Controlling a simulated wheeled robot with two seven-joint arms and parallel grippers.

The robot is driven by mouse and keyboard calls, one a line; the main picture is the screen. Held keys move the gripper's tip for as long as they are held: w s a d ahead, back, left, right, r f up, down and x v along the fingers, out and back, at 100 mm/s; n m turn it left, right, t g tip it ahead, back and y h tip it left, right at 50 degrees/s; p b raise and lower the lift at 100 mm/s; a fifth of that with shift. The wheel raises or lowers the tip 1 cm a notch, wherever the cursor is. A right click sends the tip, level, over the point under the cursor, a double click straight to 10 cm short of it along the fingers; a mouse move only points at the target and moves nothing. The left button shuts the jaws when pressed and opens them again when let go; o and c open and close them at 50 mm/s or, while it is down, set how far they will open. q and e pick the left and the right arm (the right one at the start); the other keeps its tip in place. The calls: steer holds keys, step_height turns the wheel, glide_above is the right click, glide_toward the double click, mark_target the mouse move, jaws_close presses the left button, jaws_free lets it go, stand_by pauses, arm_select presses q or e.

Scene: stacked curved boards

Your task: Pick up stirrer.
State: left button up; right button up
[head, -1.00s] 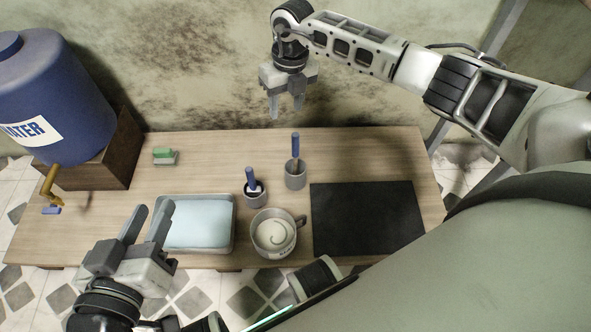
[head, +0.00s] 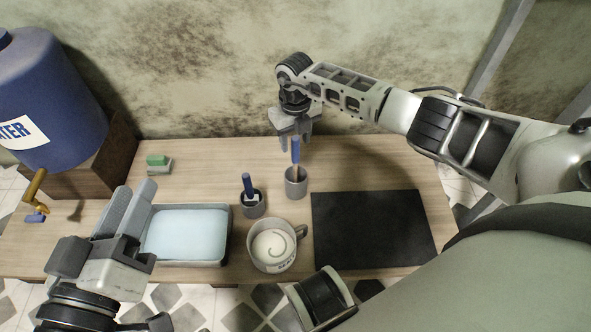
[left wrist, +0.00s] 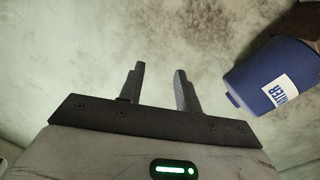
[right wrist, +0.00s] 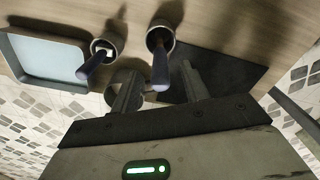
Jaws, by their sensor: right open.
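A blue-handled stick (head: 295,151), which looks like the stirrer, stands upright in a grey cup (head: 296,187) at the table's middle. A second blue-handled tool (head: 248,184) leans in a shorter grey cup (head: 254,209). I cannot tell for sure which is the stirrer. My right gripper (head: 296,140) is open and empty, pointing down around or just behind the taller handle's top. In the right wrist view that handle (right wrist: 160,69) appears between the fingers (right wrist: 158,85), without visible contact. My left gripper (head: 127,206) is open and empty at the left, near the tray.
A mug of pale swirled liquid (head: 272,247) stands in front of the cups. A tray of light blue liquid (head: 228,252) is to the left, a black mat (head: 370,230) to the right. A green-and-grey block (head: 159,164) and blue water barrel (head: 45,100) are further left.

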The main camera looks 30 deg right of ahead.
step_height(320, 180, down, 3)
steer(key=shift+r+b, duration=0.2)
steer(key=shift+b, duration=0.2)
steer(key=shift+f, duration=0.1)
arm_select(q)
steer(key=r, duration=0.1)
steer(key=w+m+t, duration=0.1)
steer(key=r, duration=0.1)
steer(key=shift+w+a+r+m+t, duration=0.25)
steer(key=shift+a+r+m+t, duration=0.05)
steer(key=shift+m+t, duration=0.1)
arm_select(e)
jaws_close()
